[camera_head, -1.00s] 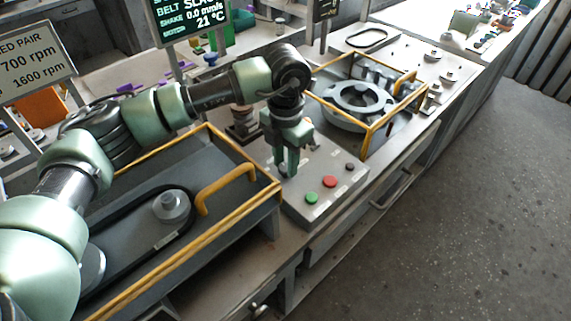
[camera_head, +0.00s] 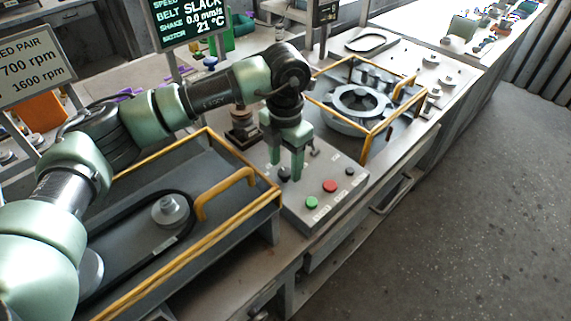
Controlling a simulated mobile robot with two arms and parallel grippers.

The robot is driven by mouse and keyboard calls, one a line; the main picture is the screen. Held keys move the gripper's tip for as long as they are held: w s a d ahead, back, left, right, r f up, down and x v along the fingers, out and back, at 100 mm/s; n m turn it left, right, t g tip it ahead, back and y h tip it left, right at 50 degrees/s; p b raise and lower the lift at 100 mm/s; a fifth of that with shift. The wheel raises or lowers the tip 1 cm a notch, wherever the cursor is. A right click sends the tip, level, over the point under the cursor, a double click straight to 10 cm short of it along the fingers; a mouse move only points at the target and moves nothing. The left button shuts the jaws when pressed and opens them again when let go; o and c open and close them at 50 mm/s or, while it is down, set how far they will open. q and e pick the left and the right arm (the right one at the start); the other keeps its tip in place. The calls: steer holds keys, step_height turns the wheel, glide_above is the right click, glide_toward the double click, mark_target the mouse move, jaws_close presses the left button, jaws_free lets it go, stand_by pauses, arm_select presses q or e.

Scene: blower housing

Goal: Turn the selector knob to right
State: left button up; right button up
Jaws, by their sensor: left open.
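The grey control box (camera_head: 322,217) has a green button (camera_head: 311,202), a red button (camera_head: 330,186) and a small black button (camera_head: 349,171) on its sloping top. A dark knob (camera_head: 284,174), which looks like the selector knob, sits on the left part of the top; its pointing direction is too small to tell. My left gripper (camera_head: 285,168) points down over it, open, with one fingertip on either side of the knob in the picture. I cannot tell whether the fingers touch it. My right gripper is not in view.
A yellow-railed tray (camera_head: 240,220) with a belt and pulley stands left of the box. A yellow-framed round housing (camera_head: 362,100) stands behind it to the right. A display screen (camera_head: 185,20) reads belt slack. The floor at right is clear.

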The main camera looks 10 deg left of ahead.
mark_target(286, 171)
arm_select(q)
step_height(286, 171, up, 7)
steer(key=shift+b, duration=0.7)
steer(key=shift+d+f, duration=0.1)
